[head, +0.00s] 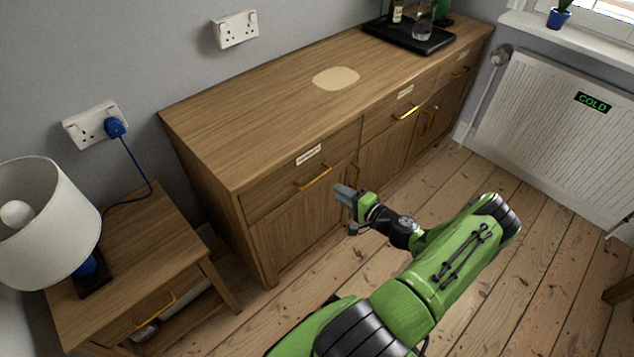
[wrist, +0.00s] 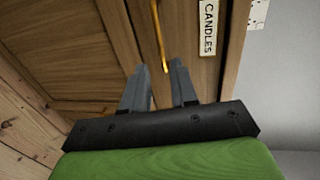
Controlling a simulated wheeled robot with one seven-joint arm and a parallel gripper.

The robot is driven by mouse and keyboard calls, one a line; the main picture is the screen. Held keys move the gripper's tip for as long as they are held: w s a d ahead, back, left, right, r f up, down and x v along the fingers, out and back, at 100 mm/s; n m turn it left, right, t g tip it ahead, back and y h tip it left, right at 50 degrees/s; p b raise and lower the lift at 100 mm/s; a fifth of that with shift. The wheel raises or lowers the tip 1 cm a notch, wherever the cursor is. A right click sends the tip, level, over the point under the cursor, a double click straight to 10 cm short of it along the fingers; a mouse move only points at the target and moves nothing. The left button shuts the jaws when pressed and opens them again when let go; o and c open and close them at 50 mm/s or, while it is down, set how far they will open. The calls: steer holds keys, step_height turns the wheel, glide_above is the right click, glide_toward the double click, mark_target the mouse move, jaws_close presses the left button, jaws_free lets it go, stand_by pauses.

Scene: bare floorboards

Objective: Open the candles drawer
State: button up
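The candles drawer is the shut left top drawer (head: 285,183) of the wooden sideboard. Its label (head: 308,155) is too small to read in the head view, but the wrist view shows a label (wrist: 208,28) reading CANDLES. The drawer's brass bar handle (head: 313,179) also shows in the wrist view (wrist: 158,35). My gripper (head: 344,192) is in front of the sideboard, right of the handle in the head view. In the wrist view its two grey fingers (wrist: 161,75) are apart and empty, with the handle's near end just beyond the gap. Contact cannot be told.
The sideboard top (head: 240,130) carries a black tray (head: 410,38) with glassware at its far end. A bedside table (head: 150,235) with a lamp (head: 45,225) stands at left. A radiator (head: 560,110) is at right. Bare floorboards (head: 560,270) lie in front.

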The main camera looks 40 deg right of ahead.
mark_target(317, 178)
steer(key=w+b, duration=0.1)
steer(key=w, duration=0.2)
steer(key=w+f, duration=0.1)
steer(key=w, duration=0.3)
steer(key=w+f+b, duration=0.1)
steer(key=w, duration=0.3)
steer(key=shift+a+f+b, duration=0.1)
steer(key=shift+a+b, duration=0.1)
steer(key=shift+b, duration=0.1)
steer(key=shift+s, duration=0.1)
jaws_close()
